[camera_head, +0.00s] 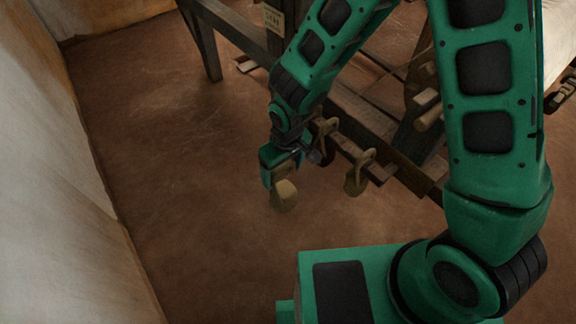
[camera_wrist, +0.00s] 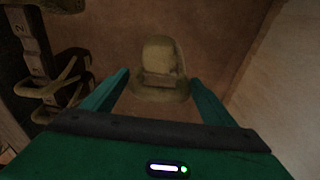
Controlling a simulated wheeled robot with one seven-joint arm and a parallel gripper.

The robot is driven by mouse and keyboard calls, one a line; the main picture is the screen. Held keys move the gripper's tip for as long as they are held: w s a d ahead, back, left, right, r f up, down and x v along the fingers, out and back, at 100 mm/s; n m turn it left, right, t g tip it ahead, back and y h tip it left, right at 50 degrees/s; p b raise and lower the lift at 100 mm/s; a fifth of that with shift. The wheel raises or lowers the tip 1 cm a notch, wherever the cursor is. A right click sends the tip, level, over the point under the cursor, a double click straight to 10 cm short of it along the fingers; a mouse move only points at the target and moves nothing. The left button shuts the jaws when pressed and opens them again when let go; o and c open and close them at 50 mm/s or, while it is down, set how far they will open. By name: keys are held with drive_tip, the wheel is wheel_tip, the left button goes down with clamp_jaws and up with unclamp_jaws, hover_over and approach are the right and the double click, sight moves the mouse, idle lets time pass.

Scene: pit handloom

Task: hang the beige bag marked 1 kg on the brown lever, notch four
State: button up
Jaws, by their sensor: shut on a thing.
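My gripper (camera_head: 280,168) is shut on a beige bag (camera_head: 285,197), which hangs below it, clear of the floor. In the wrist view the bag (camera_wrist: 160,62) sits between the two green fingers (camera_wrist: 159,82). No weight mark on it is readable. In the wrist view a wooden piece marked 2 (camera_wrist: 20,28) is at the upper left. I cannot make out notch four.
The loom frame (camera_head: 375,122) stands to the right and behind my gripper. A pale wall (camera_head: 45,170) runs along the left. The brown floor (camera_head: 165,110) between is open.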

drive_tip(key=shift+s+a+r, duration=0.1)
drive_tip(key=shift+s+a, duration=0.4)
drive_tip(key=shift+a, duration=0.25)
drive_tip(key=shift+s+a+r, duration=0.1)
drive_tip(key=shift+s+a, duration=0.4)
drive_tip(key=shift+a, duration=0.25)
drive_tip(key=shift+s+a+r, duration=0.1)
drive_tip(key=shift+s+a, duration=0.4)
drive_tip(key=shift+a, duration=0.25)
